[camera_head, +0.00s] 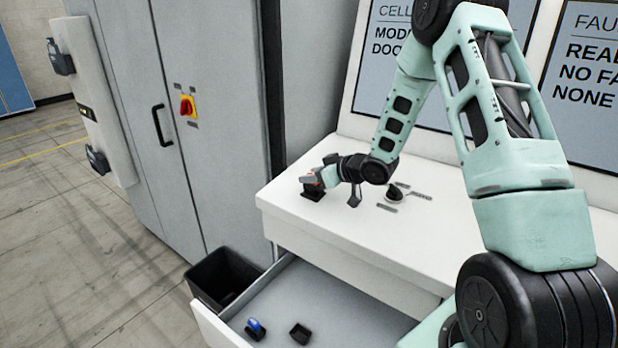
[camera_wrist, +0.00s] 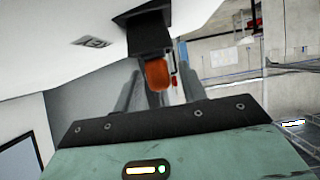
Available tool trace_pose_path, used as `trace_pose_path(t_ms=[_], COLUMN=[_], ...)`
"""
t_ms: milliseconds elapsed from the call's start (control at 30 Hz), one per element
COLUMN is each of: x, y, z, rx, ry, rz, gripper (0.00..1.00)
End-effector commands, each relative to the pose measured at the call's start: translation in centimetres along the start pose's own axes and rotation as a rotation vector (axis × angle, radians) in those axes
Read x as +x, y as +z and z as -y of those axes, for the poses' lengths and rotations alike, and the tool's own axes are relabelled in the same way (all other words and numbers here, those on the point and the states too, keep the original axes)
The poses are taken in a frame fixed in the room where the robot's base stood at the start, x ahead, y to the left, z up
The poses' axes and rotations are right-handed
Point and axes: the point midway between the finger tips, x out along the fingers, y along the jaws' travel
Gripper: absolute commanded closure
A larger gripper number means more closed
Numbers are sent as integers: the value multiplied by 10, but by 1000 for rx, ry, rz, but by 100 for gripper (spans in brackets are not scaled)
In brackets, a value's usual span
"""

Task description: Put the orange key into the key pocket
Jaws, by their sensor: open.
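The orange key (camera_head: 311,180) is at a small black block (camera_head: 312,192) on the white desk top, near its left end. In the wrist view the orange key (camera_wrist: 157,75) lies between my open fingers and meets the black block (camera_wrist: 148,38); its inner end is hidden. My gripper (camera_head: 326,176) is low over the desk at the key, with its fingers on either side of it. Whether a finger touches the key cannot be told. A small dark label (camera_wrist: 91,42) is beside the block, and the block appears to be the key pocket.
A round black-and-white switch (camera_head: 395,194) is right of my gripper. The open drawer (camera_head: 340,305) below holds a blue key (camera_head: 255,326) in a black holder and an empty black holder (camera_head: 300,334). A black bin (camera_head: 222,276) and grey cabinet (camera_head: 220,90) stand left.

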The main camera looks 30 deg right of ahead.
Motion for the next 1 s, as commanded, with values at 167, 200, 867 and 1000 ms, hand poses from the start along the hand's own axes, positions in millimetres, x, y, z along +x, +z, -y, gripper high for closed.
trace_pose_path(t_ms=[167, 200, 867, 1000], x=[-39, -47, -93, -70], y=[2, 3, -6, -22], z=[-1, 0, 16, 67], rx=[-1, -1, -19, -69], ry=[4, 4, 6, 30], rz=[-2, -2, 37, 164], gripper=[59, 59, 59, 59])
